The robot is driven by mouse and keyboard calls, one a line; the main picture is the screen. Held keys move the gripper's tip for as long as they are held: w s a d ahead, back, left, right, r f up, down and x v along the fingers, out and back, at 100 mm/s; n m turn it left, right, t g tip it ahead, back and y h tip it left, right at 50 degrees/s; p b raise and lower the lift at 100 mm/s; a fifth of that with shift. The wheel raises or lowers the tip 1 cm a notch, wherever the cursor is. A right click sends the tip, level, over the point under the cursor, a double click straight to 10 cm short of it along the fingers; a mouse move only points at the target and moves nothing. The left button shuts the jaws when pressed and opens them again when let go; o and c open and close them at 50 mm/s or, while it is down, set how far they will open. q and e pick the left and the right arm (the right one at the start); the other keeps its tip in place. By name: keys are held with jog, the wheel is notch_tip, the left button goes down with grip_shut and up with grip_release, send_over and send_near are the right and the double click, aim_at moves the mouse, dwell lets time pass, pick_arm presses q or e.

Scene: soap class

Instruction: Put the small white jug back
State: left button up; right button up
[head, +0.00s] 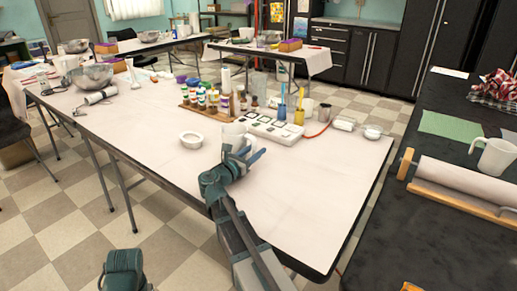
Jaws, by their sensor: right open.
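A small white jug or cup (233,131) stands on the white table, right behind my right gripper, which hides its lower part. My right gripper (242,153) is open, its fingers close in front of the jug; I cannot tell whether they touch it. Another white jug with a handle (495,157) stands on the dark counter at the far right. Only a teal part of my left arm shows at the bottom left; its fingers are not seen.
A white bowl (191,140) sits left of the jug. The table's front right is clear. A large roller (465,180) lies on the dark counter.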

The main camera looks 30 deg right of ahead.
jog(key=v, duration=1)
jog(key=shift+d, duration=0.1)
